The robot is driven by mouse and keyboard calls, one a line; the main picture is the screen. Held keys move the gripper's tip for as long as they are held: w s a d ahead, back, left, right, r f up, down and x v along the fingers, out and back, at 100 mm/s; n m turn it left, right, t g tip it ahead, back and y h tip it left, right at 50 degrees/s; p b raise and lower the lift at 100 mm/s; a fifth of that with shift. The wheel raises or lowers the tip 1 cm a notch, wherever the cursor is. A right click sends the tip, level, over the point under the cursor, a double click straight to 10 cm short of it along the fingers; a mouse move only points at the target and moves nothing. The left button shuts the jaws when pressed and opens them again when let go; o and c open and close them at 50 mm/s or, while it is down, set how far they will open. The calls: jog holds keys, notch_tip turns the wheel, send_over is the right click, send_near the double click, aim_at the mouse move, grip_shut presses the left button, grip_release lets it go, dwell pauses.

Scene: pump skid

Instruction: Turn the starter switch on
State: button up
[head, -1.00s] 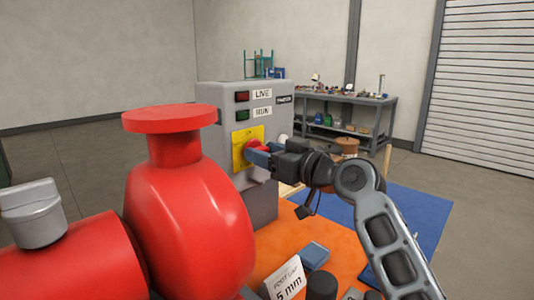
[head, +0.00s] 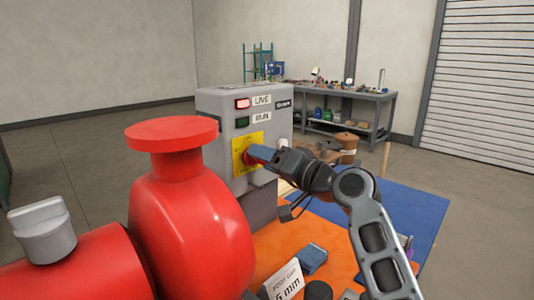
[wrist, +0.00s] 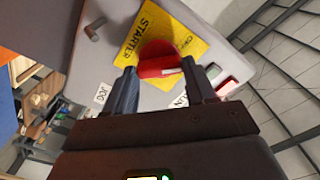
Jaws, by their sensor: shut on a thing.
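The grey starter box (head: 215,120) stands behind the red pump. Its yellow plate (head: 255,137) carries the red starter switch (head: 247,158), partly hidden by my fingers in the head view. In the wrist view the red switch knob (wrist: 158,62) sits between my two fingertips, in front of the yellow STARTER plate (wrist: 150,25). My gripper (head: 259,153) is shut on the knob and looks rolled. The LIVE lamp (head: 243,103) glows bright red. The RUN lamp (head: 242,122) is dark green.
The red pump body (head: 195,225) fills the near left. A workbench (head: 345,97) stands at the back.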

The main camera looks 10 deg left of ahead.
jog(key=shift+w+d+f+m+p, duration=0.1)
jog(key=shift+m+p, duration=2.45)
jog(key=shift+m, duration=1.75)
jog(key=o, duration=1)
jog(key=shift+o, duration=0.2)
jog(key=b+v, duration=0.1)
jog(key=v, duration=0.6)
jog(key=shift+s+d, duration=0.3)
